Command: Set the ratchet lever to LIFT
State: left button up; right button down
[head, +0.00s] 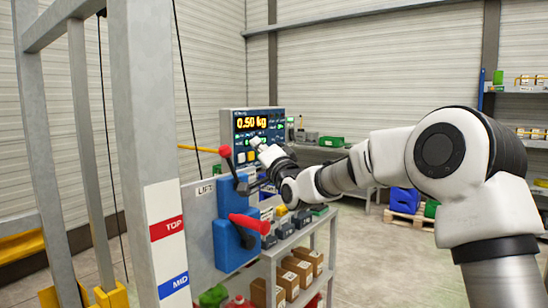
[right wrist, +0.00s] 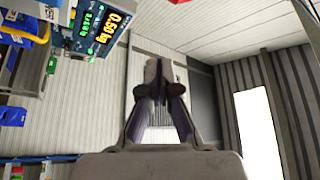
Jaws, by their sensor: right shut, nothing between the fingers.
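The ratchet lever (head: 233,167) is a dark rod with a red ball knob at its top. It rises from the upper part of a blue housing (head: 236,203), tilted a little to the left. A LIFT label (head: 205,189) is on the grey panel left of it. My right gripper (head: 259,147) is just right of the knob, apart from it in the picture, in front of the display. In the right wrist view its fingers (right wrist: 157,72) are shut and empty. A red piece at that view's top edge is too cut off to identify. My left gripper is not in view.
A second red handle (head: 250,223) sticks out lower on the blue housing. A display reading 0.50 kg (head: 253,123) stands behind. Grey posts (head: 148,140) stand at left. A bench (head: 300,240) with small items and boxes is below my right arm.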

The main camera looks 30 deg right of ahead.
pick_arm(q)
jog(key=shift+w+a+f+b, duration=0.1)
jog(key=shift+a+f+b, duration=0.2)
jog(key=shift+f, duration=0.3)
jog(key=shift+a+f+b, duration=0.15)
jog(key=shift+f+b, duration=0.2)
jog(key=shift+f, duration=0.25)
pick_arm(e)
jog(key=s+a+f, duration=0.1)
jog(key=s+a, duration=0.1)
jog(key=s, duration=0.4)
jog(key=shift+s, duration=0.2)
